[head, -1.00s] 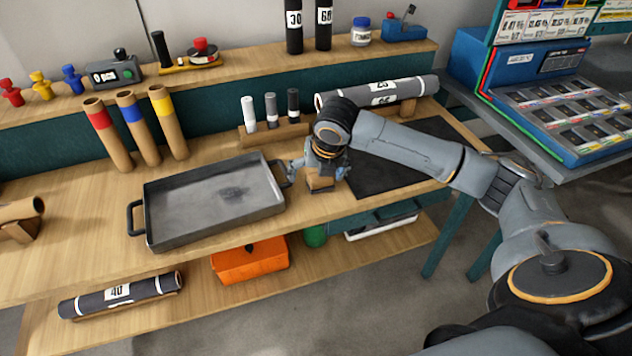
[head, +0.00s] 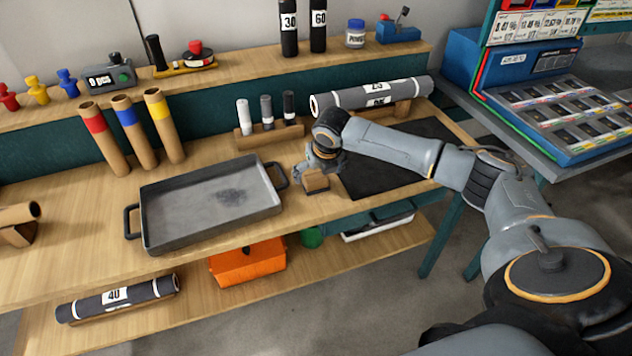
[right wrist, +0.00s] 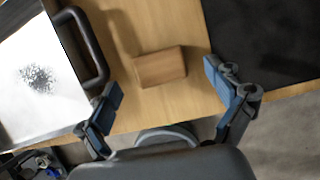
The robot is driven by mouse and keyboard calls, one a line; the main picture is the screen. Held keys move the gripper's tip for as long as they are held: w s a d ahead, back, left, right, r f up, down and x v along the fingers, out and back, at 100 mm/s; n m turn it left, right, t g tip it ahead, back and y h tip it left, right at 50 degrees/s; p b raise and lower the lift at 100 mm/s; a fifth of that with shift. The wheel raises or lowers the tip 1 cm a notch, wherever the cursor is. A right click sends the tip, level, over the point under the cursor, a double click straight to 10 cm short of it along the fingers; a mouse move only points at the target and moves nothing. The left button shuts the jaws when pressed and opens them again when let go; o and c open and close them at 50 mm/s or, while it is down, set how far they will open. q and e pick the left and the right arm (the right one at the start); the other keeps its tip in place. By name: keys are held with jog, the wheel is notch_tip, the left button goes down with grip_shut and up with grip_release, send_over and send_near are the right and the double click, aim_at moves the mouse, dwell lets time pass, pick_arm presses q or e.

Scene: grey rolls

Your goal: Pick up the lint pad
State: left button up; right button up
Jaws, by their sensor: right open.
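The lint pad appears to be the small wooden block (head: 316,184) on the bench between the grey tray (head: 165,238) and the black mat (head: 385,180). It also shows in the right wrist view (right wrist: 160,67), lying flat with bare wood around it. My right gripper (head: 320,168) is over the block in the head view. In the right wrist view the gripper (right wrist: 163,88) is open and empty, its blue-padded fingers wide apart to the left and right of the block. The fingers do not touch it. My left gripper is not in view.
The tray's handle (right wrist: 92,48) is close to the left finger in the right wrist view. A small rack (head: 270,134) with short tubes and a grey roll (head: 370,94) stand behind the gripper. An orange box (head: 247,264) sits on the lower shelf.

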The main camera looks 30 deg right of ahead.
aim_at(316, 177)
jog(key=x, duration=0.3)
jog(key=shift+w+f, duration=0.15)
jog(key=shift+f, duration=0.15)
jog(key=c, duration=1.3)
